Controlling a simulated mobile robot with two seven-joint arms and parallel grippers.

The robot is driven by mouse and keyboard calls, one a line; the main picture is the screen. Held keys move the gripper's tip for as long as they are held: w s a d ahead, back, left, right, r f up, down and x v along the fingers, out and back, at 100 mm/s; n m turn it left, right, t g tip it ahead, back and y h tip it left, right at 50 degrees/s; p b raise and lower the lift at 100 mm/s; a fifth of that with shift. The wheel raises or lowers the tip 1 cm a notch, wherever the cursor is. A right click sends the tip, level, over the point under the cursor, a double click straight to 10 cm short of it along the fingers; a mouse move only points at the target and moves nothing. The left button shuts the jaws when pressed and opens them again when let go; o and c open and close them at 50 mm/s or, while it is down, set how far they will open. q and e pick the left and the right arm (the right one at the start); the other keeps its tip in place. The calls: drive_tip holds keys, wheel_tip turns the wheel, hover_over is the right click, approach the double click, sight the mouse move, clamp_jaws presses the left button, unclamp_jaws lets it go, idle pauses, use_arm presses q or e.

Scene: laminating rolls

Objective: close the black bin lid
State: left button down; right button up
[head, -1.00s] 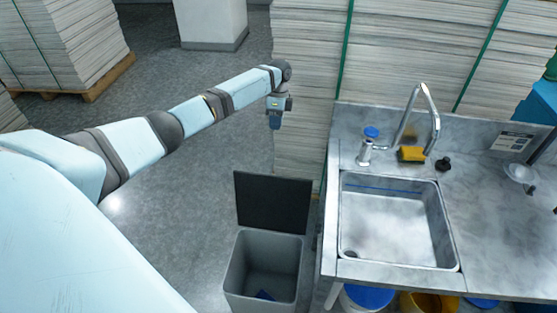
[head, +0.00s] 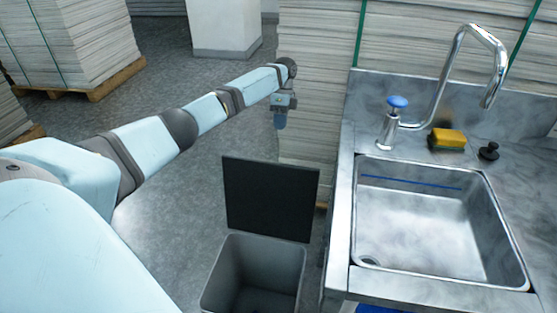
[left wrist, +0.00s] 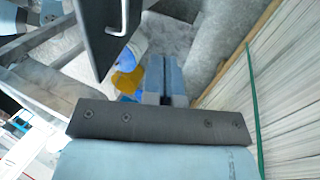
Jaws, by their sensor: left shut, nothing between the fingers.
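The bin (head: 255,268) is a grey open box on the floor, left of the sink counter. Its black lid (head: 270,198) stands upright, hinged open at the bin's back edge. My left gripper (head: 280,124) is shut and empty, pointing down above and behind the lid, beside the paper stack. In the left wrist view the shut fingers (left wrist: 167,98) point down, and the dark lid (left wrist: 108,32) with a pale handle shows at the upper left, apart from the fingers. My right gripper is not in view.
The steel sink (head: 435,220) with its tap (head: 465,60) fills the right side. A yellow sponge (head: 447,139) and a black plug (head: 489,151) lie on the counter. Tall paper stacks (head: 318,60) stand behind. The floor left of the bin is clear.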

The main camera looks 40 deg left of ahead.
use_arm(q)
drive_tip(key=s+d+f+b, duration=0.2)
drive_tip(key=s+f, duration=0.4)
drive_tip(key=f, duration=0.3)
drive_tip(key=shift+s+d+f, duration=0.25)
drive_tip(key=shift+s+d, duration=0.15)
drive_tip(key=shift+d, duration=0.45)
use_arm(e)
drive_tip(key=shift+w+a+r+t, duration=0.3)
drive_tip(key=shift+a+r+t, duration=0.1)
use_arm(q)
drive_tip(key=shift+r, duration=0.15)
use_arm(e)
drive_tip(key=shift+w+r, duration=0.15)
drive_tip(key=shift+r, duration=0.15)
